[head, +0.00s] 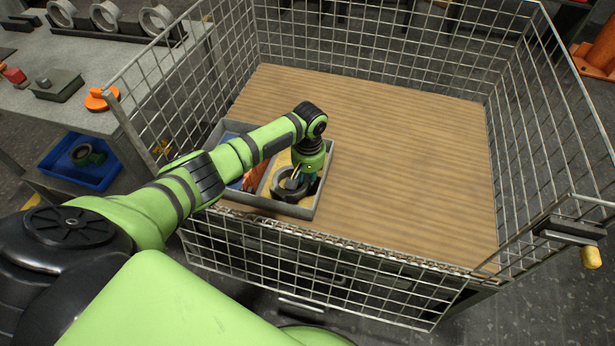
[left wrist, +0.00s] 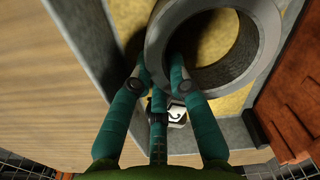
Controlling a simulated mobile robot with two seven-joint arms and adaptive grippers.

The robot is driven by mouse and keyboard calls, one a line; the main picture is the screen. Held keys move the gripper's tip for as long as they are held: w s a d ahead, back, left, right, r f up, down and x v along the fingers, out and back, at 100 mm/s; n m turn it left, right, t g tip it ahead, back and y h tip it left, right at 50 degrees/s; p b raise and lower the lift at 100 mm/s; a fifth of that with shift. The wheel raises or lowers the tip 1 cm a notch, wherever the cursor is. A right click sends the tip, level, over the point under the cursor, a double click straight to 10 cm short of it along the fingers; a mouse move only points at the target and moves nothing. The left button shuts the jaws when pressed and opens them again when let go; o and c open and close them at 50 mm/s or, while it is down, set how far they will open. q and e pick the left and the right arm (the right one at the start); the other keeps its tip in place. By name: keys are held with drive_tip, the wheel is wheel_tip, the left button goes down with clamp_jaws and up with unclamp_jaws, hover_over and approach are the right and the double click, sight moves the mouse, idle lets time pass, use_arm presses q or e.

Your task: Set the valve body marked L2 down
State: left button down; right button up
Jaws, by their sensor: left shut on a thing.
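A dark grey ring-shaped valve body (head: 277,192) is in the yellow-floored compartment of a grey divided tray (head: 322,190). My left gripper (head: 295,182) reaches down from above and is shut on its wall. In the left wrist view the valve body (left wrist: 262,45) shows large, with one finger inside the bore and another outside the ring; the gripper (left wrist: 160,70) straddles the wall there. Yellow floor shows around and through the ring. I cannot tell whether it touches the floor. No L2 mark is readable. My right gripper is not in view.
Orange parts (head: 256,177) lie in the neighbouring compartment. A wire-mesh cage (head: 370,262) surrounds the wooden floor (head: 400,150), which is bare to the tray's right. A grey bench (head: 85,75) with several castings and a blue bin (head: 82,175) below stand at left.

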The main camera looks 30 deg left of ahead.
use_arm(q)
drive_tip(key=shift+w, duration=0.15)
drive_tip(key=c, duration=1.1)
unclamp_jaws()
drive_tip(key=shift+s+f, duration=0.15)
drive_tip(key=shift+s, duration=0.1)
wheel_tip(320, 180, up, 12)
drive_tip(key=shift+w, duration=0.15)
drive_tip(key=shift+d, duration=0.1)
